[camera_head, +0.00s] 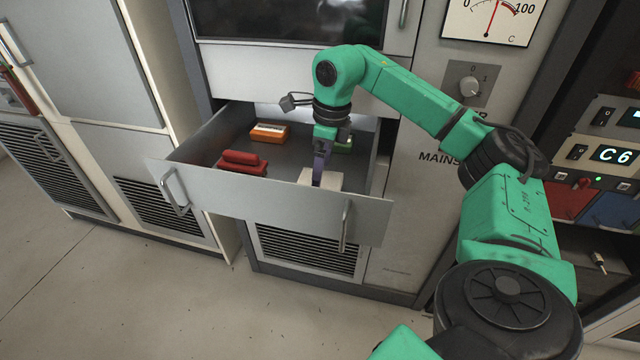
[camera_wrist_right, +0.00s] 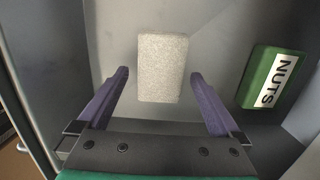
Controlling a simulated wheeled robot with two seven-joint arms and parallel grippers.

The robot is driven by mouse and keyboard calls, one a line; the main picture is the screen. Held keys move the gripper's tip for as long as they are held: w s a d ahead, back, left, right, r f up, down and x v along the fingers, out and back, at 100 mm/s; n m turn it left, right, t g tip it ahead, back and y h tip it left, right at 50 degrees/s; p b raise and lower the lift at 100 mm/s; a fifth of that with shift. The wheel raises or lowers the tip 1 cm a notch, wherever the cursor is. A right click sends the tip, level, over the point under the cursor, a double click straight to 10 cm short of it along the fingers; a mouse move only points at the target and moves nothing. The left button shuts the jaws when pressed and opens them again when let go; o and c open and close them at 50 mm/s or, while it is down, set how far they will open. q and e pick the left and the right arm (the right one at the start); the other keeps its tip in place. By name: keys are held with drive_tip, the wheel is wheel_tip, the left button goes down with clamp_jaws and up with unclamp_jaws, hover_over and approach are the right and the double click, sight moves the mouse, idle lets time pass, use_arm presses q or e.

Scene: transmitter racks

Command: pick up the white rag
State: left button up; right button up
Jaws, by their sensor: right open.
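The white rag (camera_head: 333,182) is a pale, folded rectangular block lying on the bottom of the open drawer (camera_head: 265,200), near its front right. It also shows in the right wrist view (camera_wrist_right: 162,68), just beyond and between the purple fingertips. My right gripper (camera_head: 319,178) reaches down into the drawer over the rag, partly covering it in the head view. In the wrist view its fingers are spread wide, one to each side of the rag, with clear gaps. My left gripper is in neither view.
A green box labelled NUTS (camera_wrist_right: 275,78) lies right of the rag in the wrist view. An orange box (camera_head: 268,133) and stacked red items (camera_head: 241,162) lie to the left in the drawer. The drawer walls and front enclose the gripper.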

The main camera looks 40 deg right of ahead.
drive_tip(key=shift+f, duration=0.85)
drive_tip(key=shift+w+f, duration=0.15)
drive_tip(key=shift+f, duration=0.1)
drive_tip(key=c, duration=1.1)
drive_tip(key=shift+c, duration=0.4)
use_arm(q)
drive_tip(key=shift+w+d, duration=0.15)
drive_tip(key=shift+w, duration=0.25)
use_arm(e)
drive_tip(key=shift+r, duration=0.1)
